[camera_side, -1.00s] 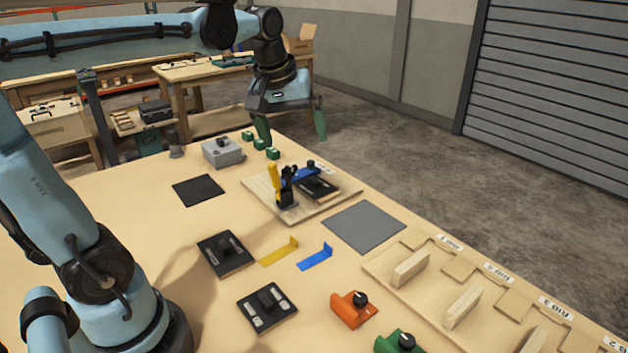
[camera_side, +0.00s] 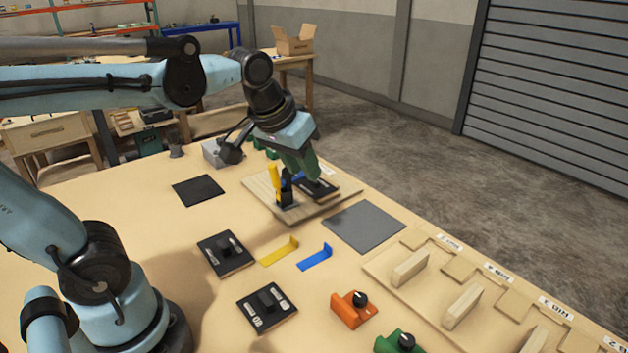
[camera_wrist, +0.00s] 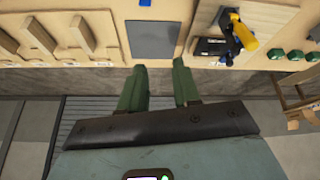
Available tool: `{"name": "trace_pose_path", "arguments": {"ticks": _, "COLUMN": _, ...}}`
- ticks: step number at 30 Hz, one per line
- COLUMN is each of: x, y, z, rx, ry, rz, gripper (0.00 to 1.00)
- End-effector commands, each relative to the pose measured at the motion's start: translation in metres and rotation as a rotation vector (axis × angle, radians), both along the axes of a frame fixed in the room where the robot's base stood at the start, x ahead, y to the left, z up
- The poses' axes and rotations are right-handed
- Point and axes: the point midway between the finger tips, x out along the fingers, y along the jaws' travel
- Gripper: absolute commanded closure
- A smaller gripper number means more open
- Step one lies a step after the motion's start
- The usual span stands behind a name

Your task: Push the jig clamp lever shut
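The jig (camera_side: 262,198) is a wooden board holding a black clamp (camera_side: 286,190), a dark plate and a blue piece. Its yellow lever (camera_side: 273,178) stands upright in the side view. The lever also shows at the upper right of the wrist view (camera_wrist: 245,36). My gripper (camera_side: 312,178) points down behind and to the right of the lever and overlaps the back of the jig in the side view; I see no contact with the lever. In the wrist view my green fingers (camera_wrist: 160,64) are apart with nothing between them.
A grey mat (camera_side: 364,227) lies right of the jig, and a black mat (camera_side: 198,190) lies to its left. Yellow (camera_side: 280,252) and blue brackets (camera_side: 315,258) lie in front. A rib rack (camera_side: 400,285) is at the right.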

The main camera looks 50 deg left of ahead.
Motion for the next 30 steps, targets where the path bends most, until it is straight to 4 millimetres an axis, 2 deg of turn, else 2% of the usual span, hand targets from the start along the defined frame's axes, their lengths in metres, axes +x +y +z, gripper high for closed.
{"name": "trace_pose_path", "arguments": {"ticks": 1, "x": 0.012, "y": 0.006, "z": 0.01, "rx": -0.01, "ry": 0.031, "rz": 0.048, "gripper": 0.77}}
{"name": "trace_pose_path", "arguments": {"ticks": 6, "x": 0.042, "y": 0.024, "z": 0.032, "rx": -0.045, "ry": 0.133, "rz": 0.213, "gripper": 1.0}}
{"name": "trace_pose_path", "arguments": {"ticks": 12, "x": 0.076, "y": 0.048, "z": 0.048, "rx": -0.07, "ry": 0.248, "rz": 0.416, "gripper": 1.0}}
{"name": "trace_pose_path", "arguments": {"ticks": 18, "x": 0.104, "y": 0.073, "z": 0.053, "rx": -0.079, "ry": 0.355, "rz": 0.627, "gripper": 1.0}}
{"name": "trace_pose_path", "arguments": {"ticks": 24, "x": 0.123, "y": 0.099, "z": 0.047, "rx": -0.072, "ry": 0.456, "rz": 0.845, "gripper": 1.0}}
{"name": "trace_pose_path", "arguments": {"ticks": 30, "x": 0.132, "y": 0.119, "z": 0.036, "rx": -0.053, "ry": 0.532, "rz": 1.036, "gripper": 1.0}}
